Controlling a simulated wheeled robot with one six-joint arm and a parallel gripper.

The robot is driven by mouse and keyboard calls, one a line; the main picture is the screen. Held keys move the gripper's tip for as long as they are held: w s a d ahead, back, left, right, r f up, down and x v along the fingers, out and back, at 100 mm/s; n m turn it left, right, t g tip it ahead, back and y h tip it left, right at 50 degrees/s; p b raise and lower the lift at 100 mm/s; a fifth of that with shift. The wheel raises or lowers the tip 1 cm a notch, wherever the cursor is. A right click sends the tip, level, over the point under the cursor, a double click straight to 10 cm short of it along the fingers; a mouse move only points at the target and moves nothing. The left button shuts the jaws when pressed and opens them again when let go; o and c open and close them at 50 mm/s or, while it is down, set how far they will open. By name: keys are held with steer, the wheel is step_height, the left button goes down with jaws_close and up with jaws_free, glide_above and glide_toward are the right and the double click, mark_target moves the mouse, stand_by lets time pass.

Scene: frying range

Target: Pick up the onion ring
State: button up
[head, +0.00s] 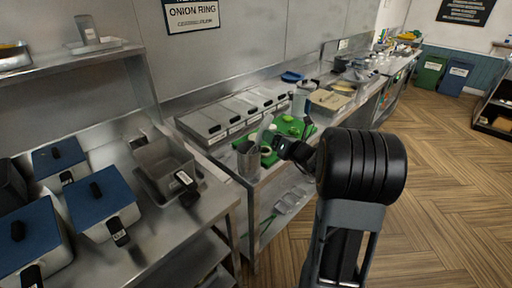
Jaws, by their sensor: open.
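I cannot make out an onion ring for certain in the head view. A wall sign (193,14) reads "ONION RING". My arm reaches out over the steel counter's near edge, and my gripper (282,146) is small and dark at its end, with its jaws open. It is in front of a green board (266,157) that carries round green items (292,130). I cannot tell whether the gripper touches anything. My arm hides part of the counter behind it.
A steel cup (248,160) with a utensil stands left of the gripper. Lidded steel containers (225,118) line the wall. Blue-lidded pans (102,200) and a grey basket (163,165) sit on the left bench. Bins (453,78) stand far back. The wooden floor (440,190) at right is clear.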

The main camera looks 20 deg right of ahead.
mark_target(257, 144)
steer(key=shift+p+x, duration=0.6)
steer(key=shift+x, duration=2.15)
jaws_close()
